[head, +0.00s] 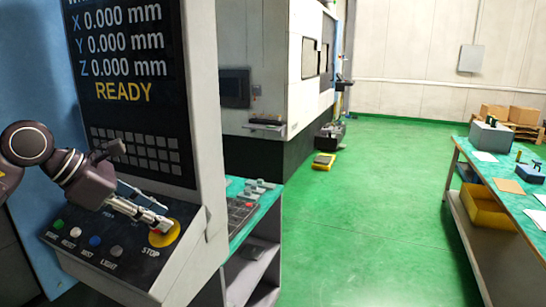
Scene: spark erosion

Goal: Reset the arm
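My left arm comes in from the left in front of the machine's control panel (190,262). My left gripper (163,224) points right and down, its narrow fingers together and nothing seen between them. The fingertips are over the yellow disc of the STOP button (165,238) and hide its middle. I cannot tell whether they touch it. Left of it is a row of small buttons: green (58,225), white (75,232), blue (95,241) and grey (116,252). The screen (122,40) above reads X, Y and Z 0.000 mm and READY. My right gripper is out of view.
A keypad (135,150) sits under the screen. A teal-topped bench (243,228) stands just right of the panel. A workbench (510,212) with a yellow bin (487,208) is at the right. The green floor (350,215) between is clear. A large machine (265,50) stands behind.

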